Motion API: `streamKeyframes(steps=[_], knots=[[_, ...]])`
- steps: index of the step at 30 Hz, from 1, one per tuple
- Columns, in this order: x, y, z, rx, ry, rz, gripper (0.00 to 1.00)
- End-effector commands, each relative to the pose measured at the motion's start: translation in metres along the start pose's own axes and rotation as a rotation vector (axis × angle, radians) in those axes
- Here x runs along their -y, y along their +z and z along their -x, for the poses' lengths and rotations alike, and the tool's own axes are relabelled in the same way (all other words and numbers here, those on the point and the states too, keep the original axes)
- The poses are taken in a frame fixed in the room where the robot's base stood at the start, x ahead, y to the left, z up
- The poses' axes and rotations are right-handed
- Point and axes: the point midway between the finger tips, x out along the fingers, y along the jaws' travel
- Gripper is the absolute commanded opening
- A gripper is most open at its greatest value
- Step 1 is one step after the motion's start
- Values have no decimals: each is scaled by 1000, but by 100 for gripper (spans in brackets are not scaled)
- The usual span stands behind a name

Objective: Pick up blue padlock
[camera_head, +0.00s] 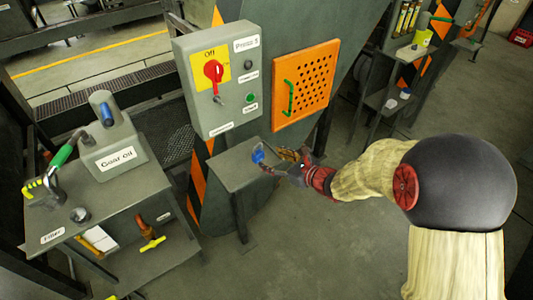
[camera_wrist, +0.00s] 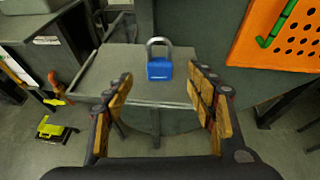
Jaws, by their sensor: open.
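The blue padlock (camera_wrist: 159,69) stands upright on a small grey shelf (camera_wrist: 105,68), with its metal shackle up. It also shows in the head view (camera_head: 258,155) on the shelf below the control box. My gripper (camera_wrist: 165,97) is open and empty, its two fingers spread to the left and right of the padlock's line in the wrist view. The padlock lies ahead of the fingertips, between them in the picture, and nothing touches it that I can see. In the head view my gripper (camera_head: 282,163) is just right of the padlock at the shelf edge.
A grey control box (camera_head: 217,82) with a red switch stands above the shelf. An orange perforated panel (camera_head: 306,85) with a green handle is to its right. A cart (camera_head: 105,222) with a gear oil can (camera_head: 112,150) stands at left. Open floor lies right of the shelf.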

Motion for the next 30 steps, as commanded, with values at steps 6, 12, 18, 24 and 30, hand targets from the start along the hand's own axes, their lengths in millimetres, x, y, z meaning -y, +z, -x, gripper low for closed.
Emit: streamKeyframes(steps=[6, 12, 18, 24, 30], knots=[[0, -2, -16, -1, 0, -37, 56], [0, -3, -31, -2, -1, -36, 56], [0, -9, -57, -2, 0, -36, 56], [0, -8, -78, -2, -1, -35, 56], [1, -6, -78, -1, -2, -35, 56]])
